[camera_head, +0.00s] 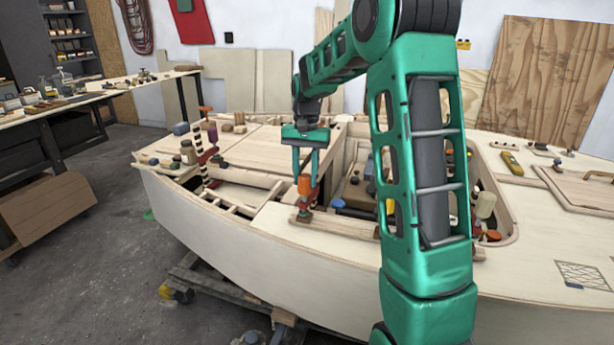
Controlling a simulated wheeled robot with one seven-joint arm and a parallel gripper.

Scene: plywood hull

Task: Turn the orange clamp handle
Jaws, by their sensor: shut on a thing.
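An orange clamp handle (304,184) stands upright near the middle of the plywood hull's deck. Below it is the reddish clamp body (306,203), at the edge of an opening in the deck. My gripper (305,177) points down from above with its two green fingers on either side of the handle. It is shut on the orange handle. The lower end of the clamp is small and partly hidden, so its grip on the wood is hard to make out.
The plywood hull (240,250) fills the middle. Another clamp (208,145) with an orange top stands left of my gripper, near jars. An open cockpit with loose items lies right of my gripper, partly behind my arm. A workbench (60,105) stands at left.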

